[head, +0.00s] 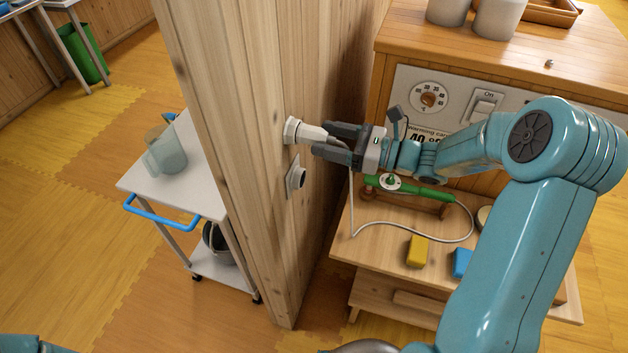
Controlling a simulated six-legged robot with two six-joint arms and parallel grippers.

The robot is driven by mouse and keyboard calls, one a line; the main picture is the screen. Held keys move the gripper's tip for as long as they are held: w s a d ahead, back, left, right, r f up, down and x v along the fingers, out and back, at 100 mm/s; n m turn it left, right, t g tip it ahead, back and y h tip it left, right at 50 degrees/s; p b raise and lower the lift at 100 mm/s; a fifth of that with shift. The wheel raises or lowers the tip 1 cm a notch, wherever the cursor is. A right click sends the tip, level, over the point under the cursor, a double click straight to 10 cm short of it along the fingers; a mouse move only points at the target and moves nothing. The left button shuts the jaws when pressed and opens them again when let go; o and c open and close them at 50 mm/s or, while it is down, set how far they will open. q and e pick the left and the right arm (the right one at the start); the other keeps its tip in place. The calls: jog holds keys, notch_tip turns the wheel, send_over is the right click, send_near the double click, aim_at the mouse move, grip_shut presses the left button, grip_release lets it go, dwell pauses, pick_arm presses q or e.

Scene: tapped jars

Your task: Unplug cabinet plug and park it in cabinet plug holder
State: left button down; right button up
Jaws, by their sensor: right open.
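The white cabinet plug (312,133) sits at a pale hexagonal fitting (291,130) on the wooden wall post, pointing left into it. Just below is a grey plate with a round, dark-centred fitting (296,178), with nothing in it. I cannot tell for sure which fitting is the socket and which is the holder. My right gripper (330,140) is open, its dark fingers pointing left around or beside the plug's rear end. A white cable (352,215) hangs from behind the gripper and loops over the low wooden table. My left gripper is out of view.
The warming cabinet (455,108) with dial and switch stands behind my right arm. The low table (375,245) holds a green tool (425,191), a yellow block (417,251) and a blue block (462,262). A white cart (165,180) stands left of the wooden post (250,200).

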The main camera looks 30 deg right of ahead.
jog(key=shift+v, duration=0.9)
jog(key=b+v, duration=0.3)
jog(key=v, duration=1.2)
jog(key=s+a+f+n+g+h, duration=0.2)
jog(key=a+f+n+g, duration=0.2)
jog(key=a+f+n, duration=0.4)
jog(key=s+a+f+n+g+h, duration=0.3)
jog(key=a+f+n, duration=0.6)
jog(key=f, duration=0.7)
jog(key=s+a+f+n+g+h, duration=0.2)
jog(key=a+f+n+g, duration=0.4)
jog(key=a+f+n, duration=0.3)
jog(key=s+a+f, duration=0.1)
jog(key=a+f, duration=0.2)
jog(key=f, duration=0.1)
jog(key=shift+s+a+h, duration=0.15)
jog(key=shift+a+h, duration=0.05)
jog(key=shift+h, duration=0.1)
